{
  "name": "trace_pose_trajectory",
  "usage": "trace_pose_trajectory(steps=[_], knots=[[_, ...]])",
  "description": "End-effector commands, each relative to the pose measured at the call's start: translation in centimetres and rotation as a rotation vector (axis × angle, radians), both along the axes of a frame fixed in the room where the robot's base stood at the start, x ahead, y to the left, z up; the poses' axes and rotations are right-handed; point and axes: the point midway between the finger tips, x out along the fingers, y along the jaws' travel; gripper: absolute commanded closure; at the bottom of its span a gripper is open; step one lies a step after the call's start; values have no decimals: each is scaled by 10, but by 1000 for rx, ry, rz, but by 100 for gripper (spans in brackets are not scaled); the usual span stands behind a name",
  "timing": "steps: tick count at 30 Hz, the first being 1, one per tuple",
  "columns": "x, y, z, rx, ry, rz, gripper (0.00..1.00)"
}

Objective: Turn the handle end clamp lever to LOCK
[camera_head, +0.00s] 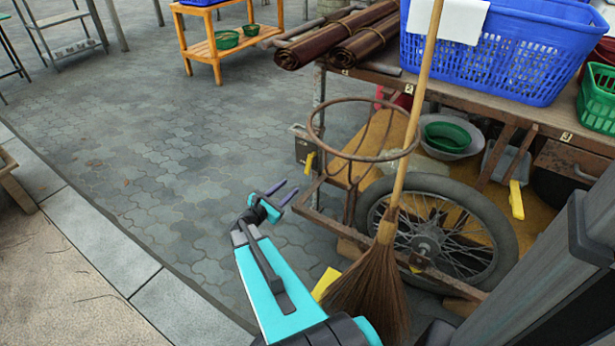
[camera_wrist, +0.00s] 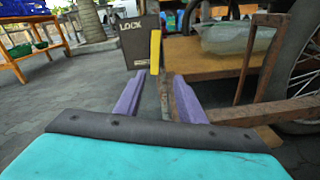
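The handle end clamp is a dark box (camera_head: 306,143) at the left end of the cart's rusty frame. Its yellow lever (camera_head: 310,161) is small in the head view. In the wrist view the box (camera_wrist: 133,48) bears the word LOCK, and the yellow lever (camera_wrist: 155,52) stands nearly upright to the right of that word. My gripper (camera_head: 283,190) is in front of the clamp and a little lower left of it in the head view. Its purple fingers (camera_wrist: 156,84) are apart, with the lever visible beyond their gap. They appear not to touch it.
The cart's wheel (camera_head: 470,257), rusty frame and hoop (camera_head: 340,156) lie right of my gripper. A broom (camera_head: 370,290) leans beside my arm. A yellow lever (camera_head: 516,200) hangs farther right. A blue basket (camera_head: 480,50) sits on top. Open paving lies left.

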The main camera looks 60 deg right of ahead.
Motion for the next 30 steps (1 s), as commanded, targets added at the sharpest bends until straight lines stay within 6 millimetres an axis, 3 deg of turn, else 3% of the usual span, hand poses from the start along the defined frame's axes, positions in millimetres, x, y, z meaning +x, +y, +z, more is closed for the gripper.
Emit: trace_pose_trajectory(steps=[1,7,23,30], knots=[[1,-7,-9,-20,17,5,64],[5,-21,-6,-72,73,27,64],[6,-26,-4,-84,86,33,64],[6,-40,-5,-84,85,31,64]])
